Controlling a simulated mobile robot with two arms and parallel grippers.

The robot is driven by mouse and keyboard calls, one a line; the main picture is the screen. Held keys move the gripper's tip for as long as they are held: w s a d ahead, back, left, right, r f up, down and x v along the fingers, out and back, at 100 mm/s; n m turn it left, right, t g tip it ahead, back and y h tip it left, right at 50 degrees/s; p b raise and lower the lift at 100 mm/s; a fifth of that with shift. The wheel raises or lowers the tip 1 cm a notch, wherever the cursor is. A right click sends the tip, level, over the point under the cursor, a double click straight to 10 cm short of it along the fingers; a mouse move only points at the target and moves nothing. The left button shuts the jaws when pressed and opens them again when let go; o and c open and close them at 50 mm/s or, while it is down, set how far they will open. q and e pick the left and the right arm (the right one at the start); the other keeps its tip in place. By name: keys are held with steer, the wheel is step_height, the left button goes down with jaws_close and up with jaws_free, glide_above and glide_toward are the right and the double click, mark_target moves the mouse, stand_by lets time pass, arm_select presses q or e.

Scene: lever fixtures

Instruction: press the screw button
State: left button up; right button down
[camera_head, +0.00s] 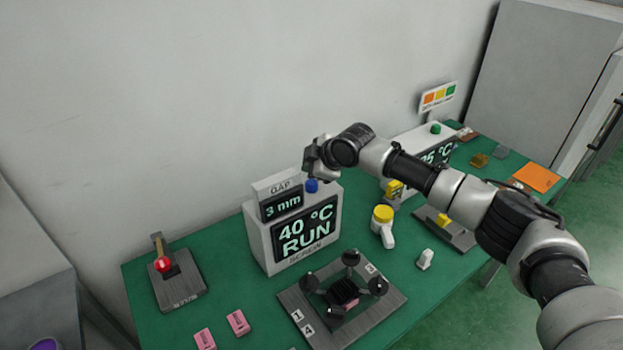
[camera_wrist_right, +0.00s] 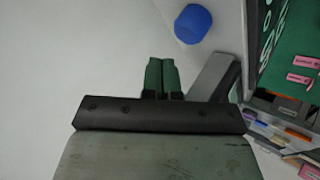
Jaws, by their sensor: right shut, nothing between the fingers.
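The screw box (camera_head: 262,247) is a pale box on the green table, with a display reading "40 °C RUN" and a SCREW label. Its blue button (camera_head: 311,186) sits on top at the right; it also shows in the right wrist view (camera_wrist_right: 193,23), ahead of the fingertips and a little right. My right gripper (camera_wrist_right: 160,72) is shut with its green fingertips together and empty. In the head view it is just above the blue button, with a visible gap between fingertips and button in the wrist view. My left gripper is not in view.
A "GAP 3 mm" display (camera_head: 281,200) stands by the screw box top. A red-knobbed lever (camera_head: 163,264) is at left. A second box with a green button (camera_head: 436,128) is behind my arm.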

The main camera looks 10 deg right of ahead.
mark_target(311, 183)
steer(key=shift+r+p, duration=1.45)
steer(key=shift+r, duration=0.55)
steer(key=shift+f, duration=0.1)
